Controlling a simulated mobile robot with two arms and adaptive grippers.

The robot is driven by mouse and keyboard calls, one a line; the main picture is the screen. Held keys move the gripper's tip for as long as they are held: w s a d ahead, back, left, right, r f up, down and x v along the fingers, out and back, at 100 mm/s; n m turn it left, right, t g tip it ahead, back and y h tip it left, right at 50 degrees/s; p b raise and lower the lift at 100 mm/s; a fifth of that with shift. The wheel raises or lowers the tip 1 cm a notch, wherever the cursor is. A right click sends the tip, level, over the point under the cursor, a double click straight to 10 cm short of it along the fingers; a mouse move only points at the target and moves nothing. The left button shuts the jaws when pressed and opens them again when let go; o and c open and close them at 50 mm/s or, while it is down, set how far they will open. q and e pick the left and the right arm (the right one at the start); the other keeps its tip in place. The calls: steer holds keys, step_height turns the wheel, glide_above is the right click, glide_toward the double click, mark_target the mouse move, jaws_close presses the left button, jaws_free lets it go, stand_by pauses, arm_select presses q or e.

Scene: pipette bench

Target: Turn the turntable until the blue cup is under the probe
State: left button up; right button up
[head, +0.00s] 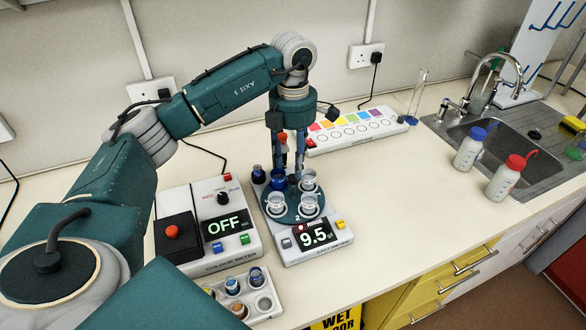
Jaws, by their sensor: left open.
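The teal turntable (293,211) sits on a white meter reading 9.5. It carries the blue cup (278,182) at its back left and clear cups (309,206) at the right and front. My left gripper (289,172) points straight down over the back of the turntable, fingers apart. One finger is close to the blue cup; I cannot tell whether it touches. A red-topped upright part (283,143), perhaps the probe, shows between the fingers. Its lower end is hidden, so its exact position over the cups is unclear. My right gripper is not in view.
A colorimeter (225,247) reading OFF stands left of the meter, with a cup tray (264,303) in front. A white strip with coloured squares (352,138) lies behind. Bottles (470,148) stand by the sink (500,135). The counter right of the meter is clear.

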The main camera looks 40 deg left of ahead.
mark_target(292, 177)
arm_select(q)
steer(key=shift+f+p, duration=0.5)
steer(key=shift+f, duration=1.85)
jaws_close()
